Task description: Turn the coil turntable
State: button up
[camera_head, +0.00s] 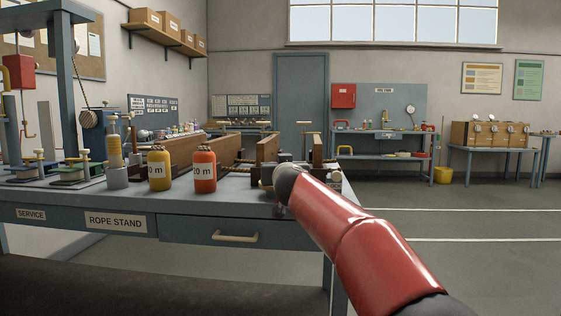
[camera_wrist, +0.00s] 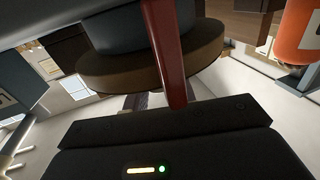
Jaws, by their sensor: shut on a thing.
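The coil turntable looks to be the brown round disc (camera_wrist: 205,55) in the wrist view, with a dark blue-grey round body on it. My gripper (camera_wrist: 168,45) reaches across the disc there, a dark red finger lying against its near side. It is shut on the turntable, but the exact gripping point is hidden. In the head view, my red arm ends at the right end of the rope stand bench (camera_head: 190,228) and hides most of the turntable and the fingers.
A yellow bottle (camera_head: 159,170) and an orange bottle (camera_head: 204,172) stand left of my arm; the orange one shows in the wrist view (camera_wrist: 300,32). Wooden boards (camera_head: 267,148) stand behind. The floor right of the bench is clear. A yellow bucket (camera_head: 443,175) stands farther back.

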jog(key=shift+y, duration=0.3)
jog(key=o, duration=1)
jog(key=shift+s, duration=0.1)
jog(key=b+v, duration=0.2)
jog(key=v, duration=0.5)
jog(key=shift+s, duration=0.35)
